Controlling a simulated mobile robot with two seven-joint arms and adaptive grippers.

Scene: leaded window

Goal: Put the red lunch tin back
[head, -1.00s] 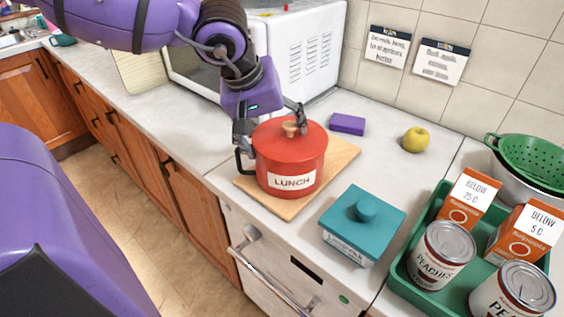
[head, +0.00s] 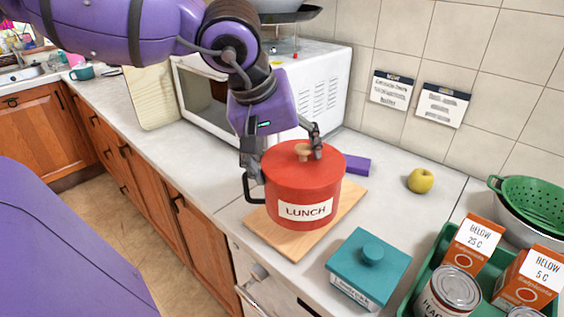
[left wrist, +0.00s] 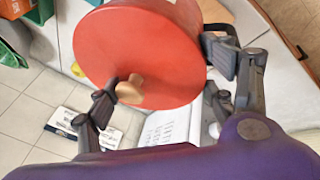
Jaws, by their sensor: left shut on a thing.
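The red lunch tin (head: 335,192) is a round red pot with a "LUNCH" label, a wooden knob on its lid and a dark side handle. It is upright and appears slightly raised over a wooden board (head: 293,246). My left gripper (head: 284,154) is shut on the tin, one finger at its left side and one near the knob. In the left wrist view the tin's red lid (left wrist: 160,50) fills the space between the fingers (left wrist: 165,85). The far side of the tin is hidden. My right gripper is not in view.
A teal lidded box (head: 368,268) stands in front of the board. A green tray (head: 407,303) with orange boxes and cans is at right. A purple block (head: 357,164) and yellow apple (head: 420,180) lie behind. A white microwave (head: 322,95) stands close behind the arm.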

